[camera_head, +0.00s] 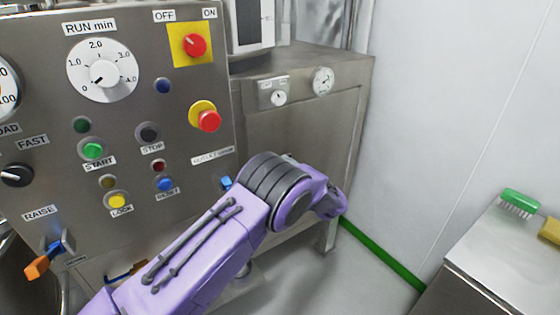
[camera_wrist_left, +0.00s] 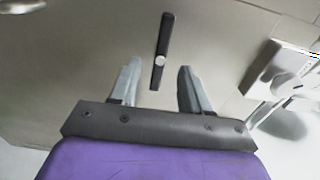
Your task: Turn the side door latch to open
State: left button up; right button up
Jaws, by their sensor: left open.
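The latch (camera_wrist_left: 165,40) shows in the left wrist view as a dark narrow bar with a round silver pivot. It stands nearly upright in the picture, leaning slightly, on a plain metal panel (camera_wrist_left: 100,35). My left gripper (camera_wrist_left: 157,72) is open, with one grey finger on each side of the latch's lower end. I see a gap between each finger and the bar; whether the fingertips reach its depth I cannot tell. In the head view my purple left arm crosses in front of the machine, and its gripper and the latch are hidden. My right gripper is not in view.
A control panel (camera_head: 60,135) with dials and buttons, including a red stop button (camera_head: 209,121), stands close on the left. A wall is on the right. A side table (camera_head: 505,245) holds a green brush (camera_head: 520,202). Grey floor lies between machine and table.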

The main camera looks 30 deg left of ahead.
pick_arm(q)
jog(key=x, duration=0.4)
grip_shut()
jog(key=shift+n+b, duration=2.35)
jog(key=shift+n, duration=6.55)
